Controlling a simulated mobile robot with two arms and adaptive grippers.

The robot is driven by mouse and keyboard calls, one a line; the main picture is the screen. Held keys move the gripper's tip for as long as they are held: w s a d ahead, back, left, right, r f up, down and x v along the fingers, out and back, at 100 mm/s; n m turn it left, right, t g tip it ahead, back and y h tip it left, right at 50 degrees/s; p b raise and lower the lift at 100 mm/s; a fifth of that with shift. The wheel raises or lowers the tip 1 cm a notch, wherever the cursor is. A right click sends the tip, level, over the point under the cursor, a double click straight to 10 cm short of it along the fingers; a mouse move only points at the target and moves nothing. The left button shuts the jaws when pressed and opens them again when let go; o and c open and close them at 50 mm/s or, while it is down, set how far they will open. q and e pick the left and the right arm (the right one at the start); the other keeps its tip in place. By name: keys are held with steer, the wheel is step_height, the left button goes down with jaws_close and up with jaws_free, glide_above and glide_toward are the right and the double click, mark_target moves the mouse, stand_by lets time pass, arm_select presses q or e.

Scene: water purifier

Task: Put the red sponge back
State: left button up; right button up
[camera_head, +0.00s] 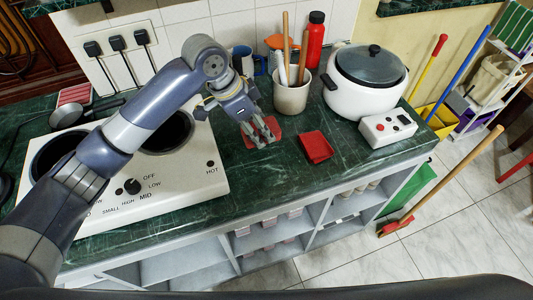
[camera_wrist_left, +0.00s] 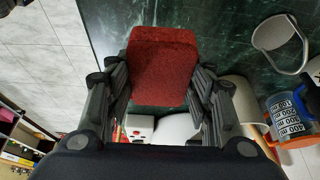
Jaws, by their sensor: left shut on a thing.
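The red sponge (camera_head: 270,124) is between the fingers of my left gripper (camera_head: 262,136), over the green marble counter (camera_head: 225,190). In the left wrist view the sponge (camera_wrist_left: 165,62) fills the space between the two dark fingers of the gripper (camera_wrist_left: 163,84), which is shut on it. I cannot tell whether the sponge touches the counter. A shallow red square holder (camera_head: 316,147) lies on the counter, a little right of the gripper and apart from it. My right gripper is not in view.
A white cooker (camera_head: 350,98) with a dark lid and a white control box (camera_head: 387,128) stand at the right. A utensil cup (camera_head: 291,97) is behind the gripper. The white stove (camera_head: 185,185) is at the left. The counter's front edge is close to the holder.

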arm_select(q)
steer(key=f, duration=0.4)
steer(key=shift+s+a+f, duration=0.1)
steer(key=shift+a+f, duration=0.15)
steer(key=shift+a, duration=0.1)
steer(key=shift+f, duration=0.3)
step_height(320, 180, down, 3)
steer(key=shift+d+p, duration=0.15)
steer(key=shift+p, duration=0.25)
steer(key=shift+f, duration=0.4)
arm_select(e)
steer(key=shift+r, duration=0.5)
arm_select(q)
steer(key=shift+f, duration=0.15)
steer(key=o, duration=1)
steer(key=shift+o, duration=0.2)
